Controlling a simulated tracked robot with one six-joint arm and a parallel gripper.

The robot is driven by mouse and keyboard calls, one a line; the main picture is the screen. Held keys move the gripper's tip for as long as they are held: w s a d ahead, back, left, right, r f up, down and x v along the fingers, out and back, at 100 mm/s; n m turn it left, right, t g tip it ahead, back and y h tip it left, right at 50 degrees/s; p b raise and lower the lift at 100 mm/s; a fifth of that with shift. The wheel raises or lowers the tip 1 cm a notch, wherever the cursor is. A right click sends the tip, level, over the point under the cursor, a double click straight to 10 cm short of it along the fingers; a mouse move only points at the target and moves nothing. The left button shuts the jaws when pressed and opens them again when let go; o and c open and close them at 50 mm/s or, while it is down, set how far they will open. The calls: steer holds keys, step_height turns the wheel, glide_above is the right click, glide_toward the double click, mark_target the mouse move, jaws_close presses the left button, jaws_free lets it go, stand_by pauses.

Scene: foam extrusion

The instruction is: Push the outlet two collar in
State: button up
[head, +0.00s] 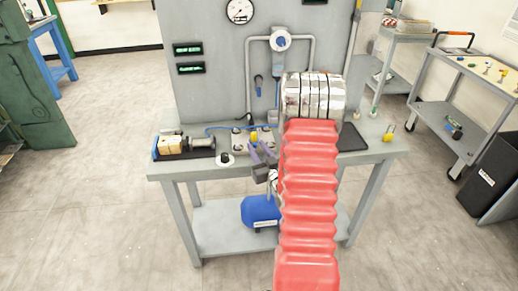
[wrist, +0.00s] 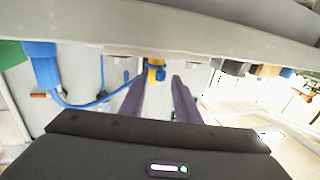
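A yellow fitting with a blue part (wrist: 156,70) shows between and just beyond my fingertips in the wrist view. It looks like a collar on an outlet, but I cannot read which outlet. In the head view the yellow fitting (head: 254,137) is at the grey valve block (head: 239,141) on the bench. My gripper (wrist: 157,82) is open, its two dark purple fingers apart with a gap on each side of the fitting. In the head view my gripper (head: 262,154) is at the front of the block. Whether the fingers touch the collar cannot be told.
The grey bench (head: 180,171) carries a wood-and-metal device (head: 185,145) at left and a small yellow part (head: 389,134) at right. Behind rises a grey panel with a gauge (head: 240,11). A blue canister (wrist: 41,66) with blue tubing is left of my fingers.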

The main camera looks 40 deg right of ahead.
jaws_close()
steer(key=shift+f, duration=0.1)
stand_by(0.4)
steer(key=shift+f, duration=0.35)
steer(key=shift+o, duration=0.5)
jaws_free()
steer(key=shift+s, duration=0.1)
